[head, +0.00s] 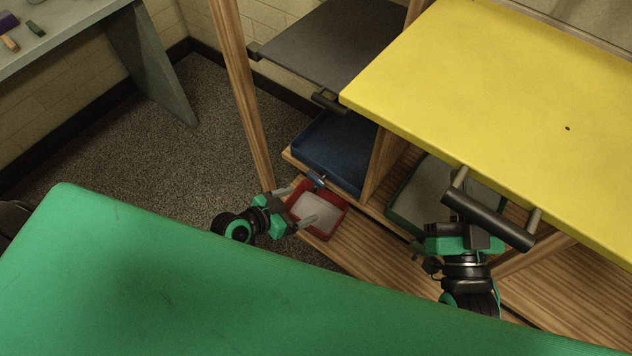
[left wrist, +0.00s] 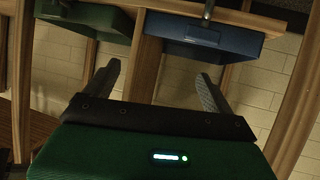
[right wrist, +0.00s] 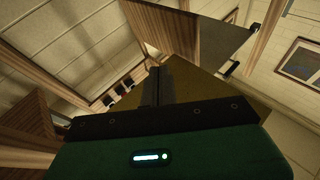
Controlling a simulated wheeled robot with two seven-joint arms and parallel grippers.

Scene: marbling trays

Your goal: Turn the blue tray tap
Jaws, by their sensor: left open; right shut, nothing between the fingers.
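The blue tray (head: 335,148) sits on the wooden rack below a grey shelf. Its tap (head: 317,180), with a metal part, sticks out from its front edge. In the left wrist view the blue tray (left wrist: 205,38) is ahead at upper right, and the tap (left wrist: 207,10) is at the top edge. My left gripper (head: 298,206) is open and empty, just below and in front of the tap, apart from it. Its fingers (left wrist: 158,85) are spread in the left wrist view. My right gripper (right wrist: 157,86) is shut and empty; in the head view it is by the yellow panel's handle, fingertips unclear.
A red tray (head: 343,222) with a pale inside lies under the tap, near my left fingers. A green tray (head: 402,205) is to the right. The yellow panel (head: 480,90) has a dark handle (head: 490,220). A green surface (head: 150,270) fills the foreground. Carpet at left is clear.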

